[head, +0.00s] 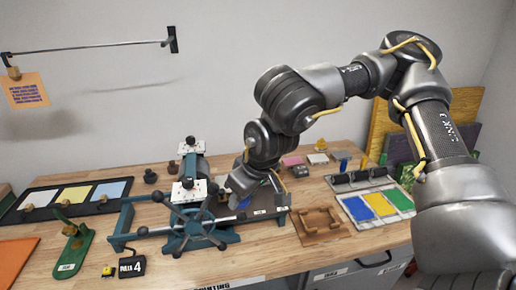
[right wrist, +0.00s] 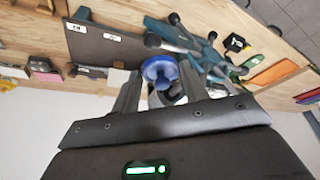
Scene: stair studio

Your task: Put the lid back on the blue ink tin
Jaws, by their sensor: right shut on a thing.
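My right gripper (head: 240,200) is over the table beside the teal press, at the end of the arm coming in from the right. In the right wrist view its two fingers (right wrist: 160,82) are shut on a round blue piece (right wrist: 157,68), which looks like the tin's lid. A little blue also shows at the gripper in the head view (head: 244,203). A grey round shape sits just behind the blue piece, partly hidden by the gripper body. I cannot make out the open ink tin for certain. My left gripper is not in view.
A teal press with a spoked wheel (head: 192,224) stands close by the gripper. A brown wooden frame (head: 320,226) and a tray with yellow, blue and green panels (head: 376,205) lie to the right. A black "PULLA 4" sign (head: 131,267) stands at the front left.

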